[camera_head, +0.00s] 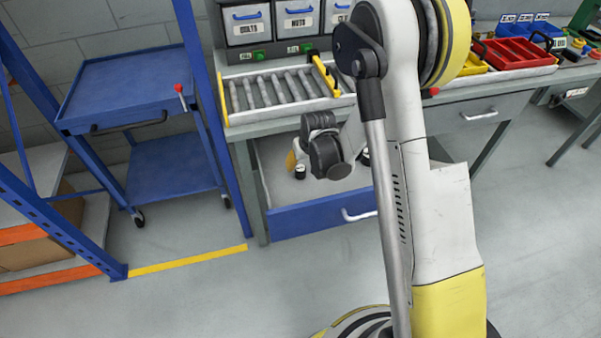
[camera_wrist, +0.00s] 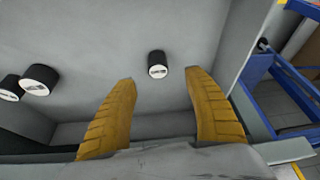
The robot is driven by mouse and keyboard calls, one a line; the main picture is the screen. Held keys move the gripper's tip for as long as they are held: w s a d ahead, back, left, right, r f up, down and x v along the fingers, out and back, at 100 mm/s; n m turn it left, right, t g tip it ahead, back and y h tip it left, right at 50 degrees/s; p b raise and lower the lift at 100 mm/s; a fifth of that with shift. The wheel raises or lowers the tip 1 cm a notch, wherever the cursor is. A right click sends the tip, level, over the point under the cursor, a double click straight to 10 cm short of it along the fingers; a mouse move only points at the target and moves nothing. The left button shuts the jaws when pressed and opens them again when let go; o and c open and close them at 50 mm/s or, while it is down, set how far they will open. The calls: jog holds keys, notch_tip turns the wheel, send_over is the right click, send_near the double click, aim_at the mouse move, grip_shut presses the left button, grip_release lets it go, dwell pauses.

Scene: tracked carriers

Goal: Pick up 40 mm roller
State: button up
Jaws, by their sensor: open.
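Several short black rollers with pale labelled ends lie in an open grey drawer; the label print is too small to read, so I cannot tell which is the 40 mm one. One roller (camera_wrist: 158,62) lies alone, just beyond and between the fingertips of my gripper (camera_wrist: 160,79). The yellow fingers are spread wide, with nothing between them. Two larger-looking rollers, one (camera_wrist: 40,76) and its neighbour (camera_wrist: 10,88), sit close together at the left. In the head view a roller (camera_head: 300,172) shows beside my gripper (camera_head: 292,161), which my wrist partly hides.
The drawer (camera_head: 320,218) has a blue front and grey walls. Above it the bench carries a roller conveyor tray (camera_head: 275,92). A blue cart (camera_head: 125,90) and blue rack post (camera_head: 205,110) stand left. Red bins (camera_head: 515,53) sit right. The floor in front is clear.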

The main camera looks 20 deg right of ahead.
aim_at(301, 168)
jog(key=b+x, duration=0.4)
jog(key=x, duration=0.4)
jog(key=shift+w+d+f, duration=0.1)
jog(key=shift+w+d, duration=0.1)
jog(key=shift+w, duration=0.1)
grip_shut()
